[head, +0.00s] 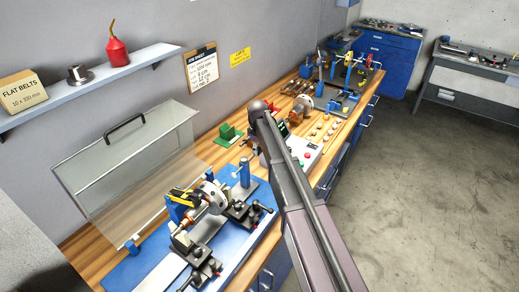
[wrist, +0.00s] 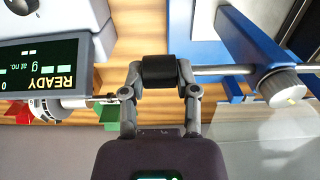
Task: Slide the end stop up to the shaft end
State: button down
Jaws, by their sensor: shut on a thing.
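In the wrist view, my gripper (wrist: 160,75) is shut on a black cylindrical grip (wrist: 160,69). The grip sits on a thin steel rod (wrist: 222,70), which I take for the end stop. The rod runs right to a blue post (wrist: 262,62) with a grey knurled knob (wrist: 283,87). In the head view, the blue post (head: 244,173) stands beside the machine's rotor (head: 213,196), on the blue bed (head: 150,268). My arm hides the gripper's fingers there. I cannot make out the gap between rod and shaft end.
A clear hinged guard (head: 130,165) stands raised behind the machine. A display unit reading READY (wrist: 42,68) is near my gripper in the wrist view. A green block (head: 231,133) lies on the wooden bench (head: 82,250). Small parts and other fixtures fill the far bench.

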jog(key=s+a, duration=0.1)
jog(key=s, duration=0.1)
jog(key=s+a, duration=0.1)
jog(key=s, duration=0.1)
jog(key=shift+a, duration=0.3)
jog(key=shift+c, duration=1.8)
grip_release()
jog(key=shift+f, duration=0.1)
jog(key=shift+w, duration=0.1)
